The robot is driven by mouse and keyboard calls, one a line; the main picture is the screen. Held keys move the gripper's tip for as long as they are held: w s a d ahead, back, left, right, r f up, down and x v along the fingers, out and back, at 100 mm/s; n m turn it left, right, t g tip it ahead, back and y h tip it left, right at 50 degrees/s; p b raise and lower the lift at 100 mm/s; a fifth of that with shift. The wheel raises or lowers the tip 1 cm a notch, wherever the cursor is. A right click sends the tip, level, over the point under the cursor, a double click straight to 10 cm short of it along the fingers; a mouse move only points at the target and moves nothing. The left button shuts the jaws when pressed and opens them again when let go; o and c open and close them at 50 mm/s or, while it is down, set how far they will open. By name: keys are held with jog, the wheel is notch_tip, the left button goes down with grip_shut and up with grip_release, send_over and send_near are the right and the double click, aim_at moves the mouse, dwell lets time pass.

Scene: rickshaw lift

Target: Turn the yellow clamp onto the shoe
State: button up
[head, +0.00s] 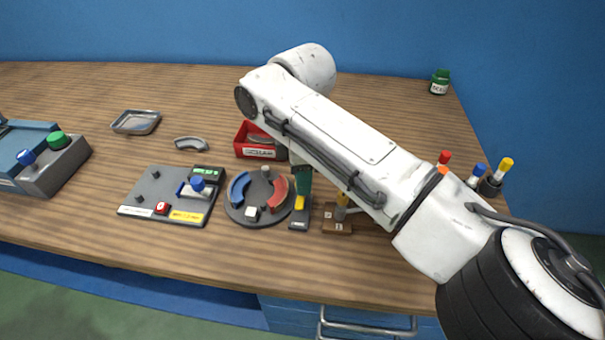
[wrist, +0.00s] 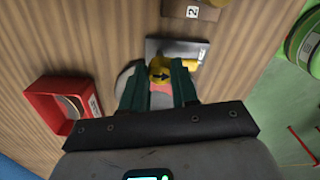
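The yellow clamp (wrist: 160,70), a round knob with a black arrow on top, shows between my fingertips in the wrist view. In the head view a yellow part (head: 299,204) of it shows just below my green fingers, on a small dark block at the right edge of the round grey plate (head: 237,213). The red curved shoe (head: 278,194) lies on the plate's right side. A pinkish bit of it shows between my fingers in the wrist view. My gripper (wrist: 160,77) points down over the clamp, a finger on each side. I cannot tell whether the fingers touch it.
A blue curved shoe (head: 238,188) lies on the plate's left side. A red bin (head: 256,142) stands behind, a brown block (head: 337,226) to the right, and a grey panel (head: 173,195) with a blue-handled lever to the left. The table's front edge is close.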

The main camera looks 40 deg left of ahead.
grip_shut()
jog(key=shift+m+p, duration=0.3)
jog(key=shift+p, duration=0.1)
jog(key=m+p, duration=0.1)
jog(key=p, duration=0.1)
jog(key=m+p, duration=0.2)
jog(key=shift+s+r, duration=0.1)
jog(key=shift+r, duration=0.15)
jog(key=m+p, duration=0.3)
jog(key=shift+f+m+p, duration=0.1)
jog(key=shift+m+p, duration=0.25)
jog(key=shift+m, duration=0.05)
jog(key=m+p, duration=0.3)
jog(key=m, duration=0.2)
jog(key=m+p, duration=0.1)
jog(key=m, duration=0.4)
jog(key=shift+f+p, duration=0.1)
jog(key=shift+p, duration=0.3)
jog(key=shift+m, duration=0.4)
